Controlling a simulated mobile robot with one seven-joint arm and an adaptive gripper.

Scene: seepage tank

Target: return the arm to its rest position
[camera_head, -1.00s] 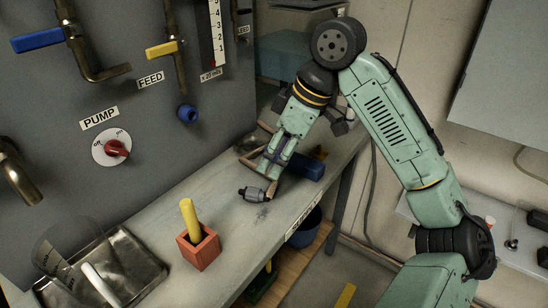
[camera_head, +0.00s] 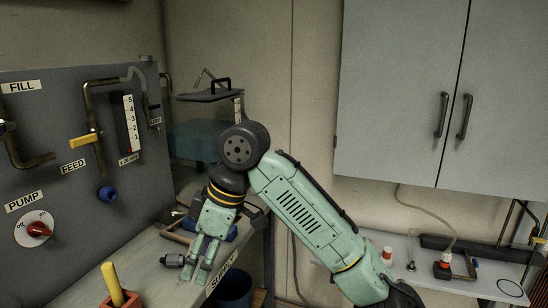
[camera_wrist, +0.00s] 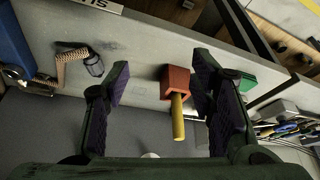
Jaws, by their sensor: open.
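My green gripper (camera_head: 204,268) hangs over the front part of the bench in the head view, beside a small grey fitting (camera_head: 173,260). In the wrist view the two dark-padded fingers of my gripper (camera_wrist: 160,72) are spread apart with nothing held between them. A red block holder (camera_wrist: 178,80) with a yellow rod (camera_wrist: 178,118) shows in the gap, beyond the fingers. My arm is bent, with its elbow raised above the bench. Whether the fingertips touch the bench cannot be told.
The grey panel (camera_head: 75,215) with pipes and the red pump knob (camera_head: 39,229) stands at left. Grey cupboards (camera_head: 400,90) hang above a side shelf (camera_head: 455,280) at right. A blue bucket (camera_head: 232,288) stands below the bench.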

